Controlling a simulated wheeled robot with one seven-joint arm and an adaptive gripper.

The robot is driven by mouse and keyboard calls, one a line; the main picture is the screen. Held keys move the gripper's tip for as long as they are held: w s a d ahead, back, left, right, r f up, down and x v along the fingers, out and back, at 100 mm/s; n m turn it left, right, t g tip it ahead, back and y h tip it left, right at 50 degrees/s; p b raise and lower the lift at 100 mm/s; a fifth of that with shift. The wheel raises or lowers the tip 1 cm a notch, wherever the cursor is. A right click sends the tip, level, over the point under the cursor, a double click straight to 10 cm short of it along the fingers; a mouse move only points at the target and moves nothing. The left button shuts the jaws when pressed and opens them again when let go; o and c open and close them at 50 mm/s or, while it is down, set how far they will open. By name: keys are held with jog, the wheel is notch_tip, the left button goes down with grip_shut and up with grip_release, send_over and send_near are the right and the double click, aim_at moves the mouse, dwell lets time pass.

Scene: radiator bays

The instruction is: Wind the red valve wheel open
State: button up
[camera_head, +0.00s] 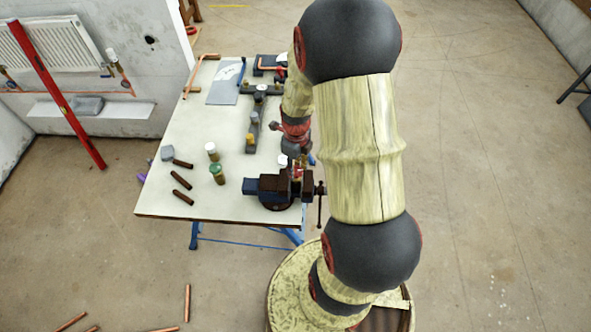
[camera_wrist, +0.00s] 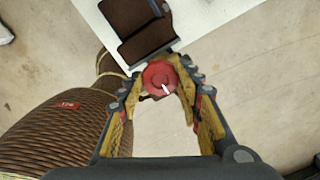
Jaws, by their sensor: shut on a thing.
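The red valve wheel (camera_wrist: 160,76) is round, with a small white mark on its face. In the wrist view it sits between the two fingertips of my gripper (camera_wrist: 163,84), which is shut on its rim from both sides. The valve body under the wheel is hidden. In the head view my gripper (camera_head: 297,163) points down over the vice (camera_head: 270,188) at the table's front right. A little red shows there between the fingers, too small to make out well. The vice's brown jaws also show at the top of the wrist view (camera_wrist: 143,38).
The pale workbench (camera_head: 200,120) holds a white-capped jar (camera_head: 212,152), a green-lidded jar (camera_head: 217,174) and several dark brown bars (camera_head: 182,180) left of the vice. The vice handle (camera_head: 320,205) sticks out past the right edge. A red level (camera_head: 60,95) leans at the wall.

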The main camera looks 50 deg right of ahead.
jog(key=shift+c, duration=1.4)
